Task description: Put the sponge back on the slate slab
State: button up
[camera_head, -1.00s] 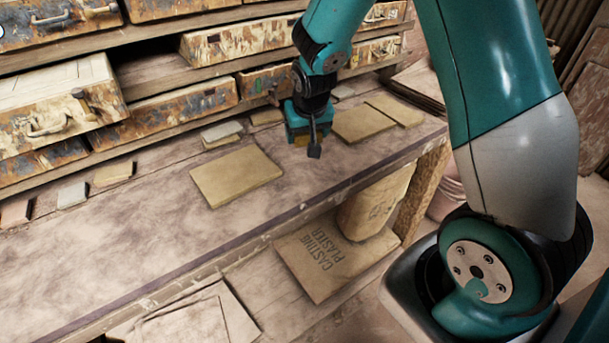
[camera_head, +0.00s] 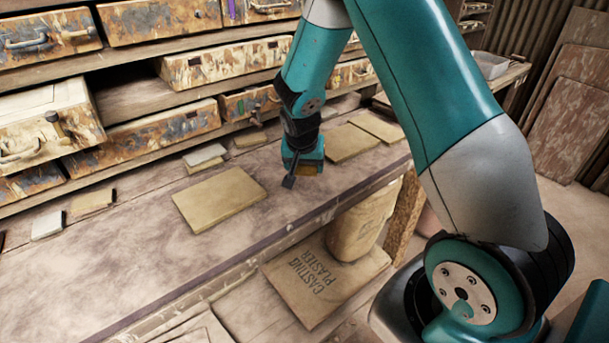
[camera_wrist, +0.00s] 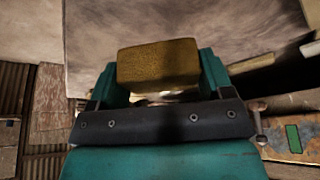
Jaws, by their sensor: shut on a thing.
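My gripper (camera_head: 302,168) hangs above the long workbench, between a tan slab at left and two more slabs at right. It is shut on the sponge, a yellow-brown rough block (camera_wrist: 158,63) held between its two teal fingers in the wrist view. In the head view the sponge is a small, mostly hidden patch under the gripper. No slab in view is clearly dark slate. The flat slabs are tan, with one at centre (camera_head: 220,198) and two at right (camera_head: 347,142) (camera_head: 377,126); I cannot tell which, if any, is the slate slab.
Small pale and tan tiles (camera_head: 204,155) lie along the bench's back edge below stained drawers (camera_head: 144,137). The bench top (camera_head: 130,255) is bare at front left. A casting plaster bag (camera_head: 320,275) lies below the front edge. Large boards (camera_head: 570,100) lean at right.

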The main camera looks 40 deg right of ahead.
aim_at(304, 186)
jog(key=shift+f, duration=2.3)
jog(key=shift+f, duration=0.2)
jog(key=o, duration=0.9)
jog(key=shift+r, duration=0.1)
